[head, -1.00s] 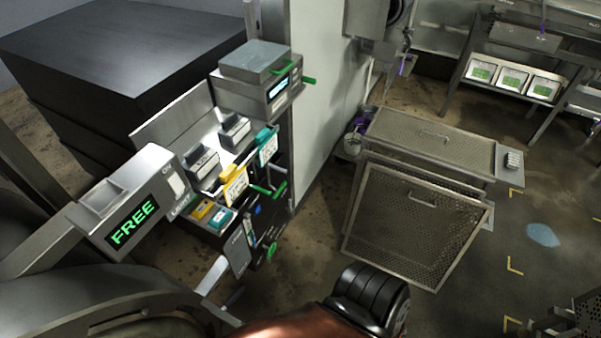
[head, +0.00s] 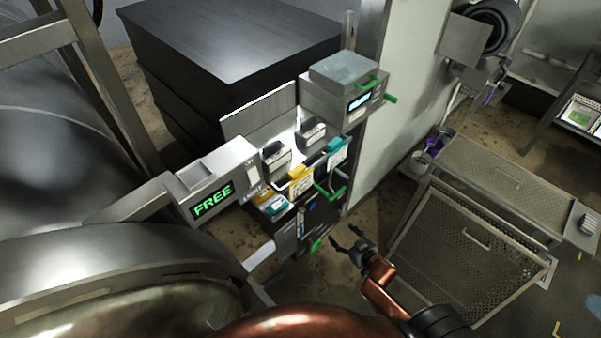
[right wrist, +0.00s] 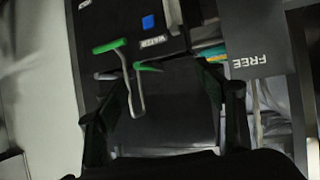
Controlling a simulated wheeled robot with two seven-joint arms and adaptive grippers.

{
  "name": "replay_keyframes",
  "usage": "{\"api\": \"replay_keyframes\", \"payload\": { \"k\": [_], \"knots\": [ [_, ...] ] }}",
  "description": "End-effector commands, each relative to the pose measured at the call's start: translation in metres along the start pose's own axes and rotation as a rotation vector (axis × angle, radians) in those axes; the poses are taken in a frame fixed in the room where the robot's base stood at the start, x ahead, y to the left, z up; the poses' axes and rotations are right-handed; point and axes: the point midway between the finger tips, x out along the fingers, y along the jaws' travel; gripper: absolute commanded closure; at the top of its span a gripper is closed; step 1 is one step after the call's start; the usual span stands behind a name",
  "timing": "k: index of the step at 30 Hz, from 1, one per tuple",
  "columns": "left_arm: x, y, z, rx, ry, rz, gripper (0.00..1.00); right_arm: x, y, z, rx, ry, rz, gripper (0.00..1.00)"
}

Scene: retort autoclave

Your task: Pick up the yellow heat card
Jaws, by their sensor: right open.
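A yellow card (head: 300,181) with a pale printed face stands at the front of the card station, left of a teal card (head: 337,152). Another, smaller yellow piece (head: 268,200) lies lower, beside a teal one (head: 277,208). The print is too small to tell which yellow one is the heat card. My right gripper (head: 344,241) is open and empty, below and to the right of the yellow cards, apart from them. In the right wrist view its two fingers (right wrist: 165,72) are spread before the dark station front; no yellow card is clear there. My left gripper is not in view.
Green handles (head: 330,190) stick out from the station near my right gripper. The box with the FREE display (head: 212,200) stands left of the cards. A perforated metal cart (head: 460,245) stands at right. Some bare floor lies between station and cart.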

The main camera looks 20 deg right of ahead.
Motion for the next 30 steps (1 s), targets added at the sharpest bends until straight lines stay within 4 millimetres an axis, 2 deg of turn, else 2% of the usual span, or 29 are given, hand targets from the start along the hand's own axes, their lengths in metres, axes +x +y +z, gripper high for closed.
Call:
{"api": "replay_keyframes", "payload": {
  "k": [1,2,3,6,9,10,12,15,17,26,30],
  "knots": [
    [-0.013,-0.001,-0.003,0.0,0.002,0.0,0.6,-0.015,-0.006,-0.069,-0.006,0.088,-0.031,0.36],
    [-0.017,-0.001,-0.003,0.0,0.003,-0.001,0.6,-0.024,-0.012,-0.102,-0.006,0.134,-0.05,0.36],
    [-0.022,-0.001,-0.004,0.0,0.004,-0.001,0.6,-0.036,-0.021,-0.143,-0.004,0.192,-0.078,0.36],
    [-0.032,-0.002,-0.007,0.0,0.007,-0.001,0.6,-0.072,-0.045,-0.229,-0.002,0.315,-0.149,0.36],
    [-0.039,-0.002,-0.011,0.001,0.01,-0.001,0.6,-0.105,-0.068,-0.289,0.001,0.403,-0.211,0.36],
    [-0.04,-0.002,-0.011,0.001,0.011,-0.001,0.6,-0.114,-0.073,-0.302,0.002,0.423,-0.227,0.36],
    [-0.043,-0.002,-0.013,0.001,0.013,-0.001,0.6,-0.13,-0.084,-0.325,0.005,0.457,-0.256,0.36],
    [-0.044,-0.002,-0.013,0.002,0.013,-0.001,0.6,-0.141,-0.092,-0.342,0.005,0.484,-0.279,0.36],
    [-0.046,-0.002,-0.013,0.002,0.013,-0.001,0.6,-0.141,-0.095,-0.348,0.006,0.49,-0.284,0.36],
    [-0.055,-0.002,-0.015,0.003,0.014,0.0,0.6,-0.114,-0.104,-0.364,0.007,0.493,-0.284,0.36],
    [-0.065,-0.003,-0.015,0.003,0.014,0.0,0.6,-0.096,-0.11,-0.374,0.007,0.492,-0.284,0.36]
  ]
}}
